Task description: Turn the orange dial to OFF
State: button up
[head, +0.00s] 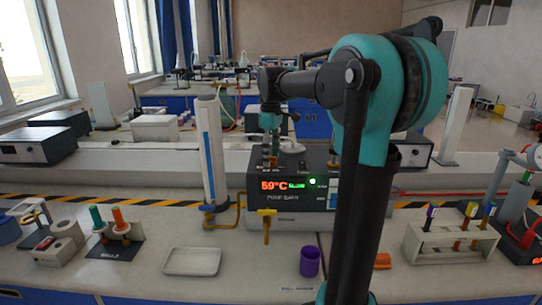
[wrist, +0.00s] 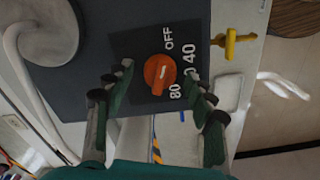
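The orange dial (wrist: 159,74) sits on a dark panel in the wrist view, with a short white mark on its face. White lettering around it reads OFF (wrist: 168,40), 40 (wrist: 190,52) and 80 (wrist: 175,90); part of the scale is hidden by my finger. The mark appears slanted, and I cannot tell exactly which label it points to. My gripper (wrist: 158,82) is open and empty, its fingertips apart on either side of the dial.
A yellow valve handle (head: 266,213) projects in front of the unit. A tall white column (head: 208,150) stands left of it. A white tray (head: 192,261), a purple cup (head: 310,262) and a rack of tubes (head: 450,243) stand on the bench. My arm hides part of the bench.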

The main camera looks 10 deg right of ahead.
jog(key=shift+r, duration=0.1)
notch_tip(320, 180, up, 12)
dwell(0.6)
jog(key=shift+s, duration=0.1)
